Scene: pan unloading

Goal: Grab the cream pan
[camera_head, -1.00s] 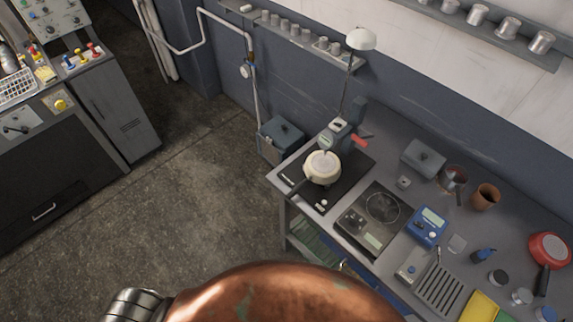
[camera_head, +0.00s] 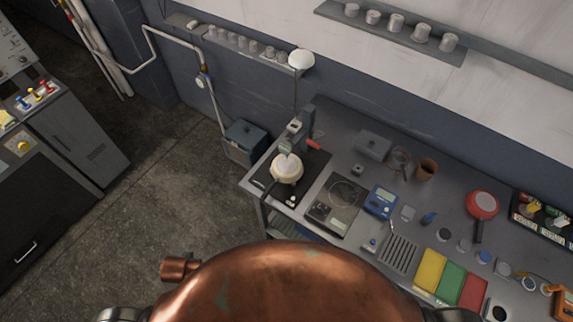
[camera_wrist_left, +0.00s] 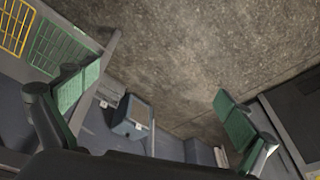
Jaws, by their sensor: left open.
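The cream pan (camera_head: 287,170) sits on a black plate (camera_head: 262,187) at the left end of the workbench in the head view. A dark handle appears to run from it toward the lower left. My left gripper (camera_wrist_left: 150,110) shows in the left wrist view with its two green-padded fingers spread wide and nothing between them. It is over the floor, apart from the pan, which is not in the wrist view. My right gripper is not in view.
The bench (camera_head: 335,160) also carries a hot plate (camera_head: 334,205), a blue meter (camera_head: 381,201), a brown cup (camera_head: 426,170), a red pan (camera_head: 482,204) and coloured trays (camera_head: 451,280). A blue-grey box (camera_head: 245,141) stands left of the bench. Floor (camera_head: 165,200) is clear.

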